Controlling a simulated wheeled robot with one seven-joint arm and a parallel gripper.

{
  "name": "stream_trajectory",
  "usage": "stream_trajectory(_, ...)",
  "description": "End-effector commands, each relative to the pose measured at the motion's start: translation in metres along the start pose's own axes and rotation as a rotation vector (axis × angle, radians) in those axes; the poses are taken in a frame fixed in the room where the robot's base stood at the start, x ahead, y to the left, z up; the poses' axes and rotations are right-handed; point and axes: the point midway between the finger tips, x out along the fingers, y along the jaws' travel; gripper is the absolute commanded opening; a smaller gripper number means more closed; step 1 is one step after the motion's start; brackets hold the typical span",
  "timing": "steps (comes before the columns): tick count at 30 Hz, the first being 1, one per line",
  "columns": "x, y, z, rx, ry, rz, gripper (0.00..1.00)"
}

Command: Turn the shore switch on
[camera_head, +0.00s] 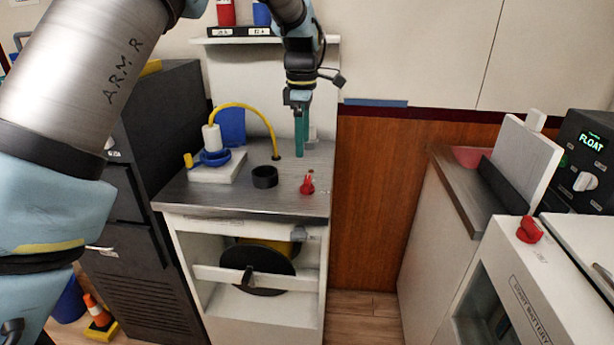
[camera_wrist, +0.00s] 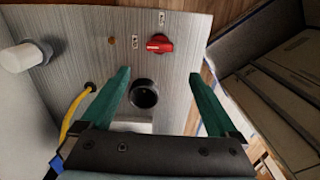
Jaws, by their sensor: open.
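A red rotary switch (camera_head: 307,184) sits on the front right of the metal counter top; it also shows in the wrist view (camera_wrist: 160,45), beyond my fingertips. Its handle lies roughly crosswise in the wrist view, toward a small label on its left; another label lies above it. I cannot read the labels, so I cannot confirm it is the shore switch. My gripper (camera_head: 301,152) hangs above the back of the counter, pointing down. In the wrist view its green fingers (camera_wrist: 165,76) are apart, with nothing between them, and do not touch the switch.
A black ring (camera_head: 265,177) stands on the counter left of the switch. A yellow cable (camera_head: 250,109) arches to a white-and-blue fitting at the left. A second red knob (camera_head: 529,229) sits on the white battery box at right. A dark cabinet stands left of the counter.

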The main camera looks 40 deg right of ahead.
Motion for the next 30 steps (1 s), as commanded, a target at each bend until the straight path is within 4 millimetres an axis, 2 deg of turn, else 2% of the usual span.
stream_trajectory(3,0.003,0.002,0.011,-0.018,0.003,-0.001,0.95)
stream_trajectory(7,0.016,0.002,0.011,-0.019,0.003,-0.004,0.95)
stream_trajectory(15,0.066,0.001,0.01,-0.018,0.002,-0.005,0.95)
stream_trajectory(21,0.094,0.002,0.01,-0.017,0.002,-0.002,0.95)
stream_trajectory(30,0.108,0.002,0.01,-0.017,0.002,0.0,0.95)
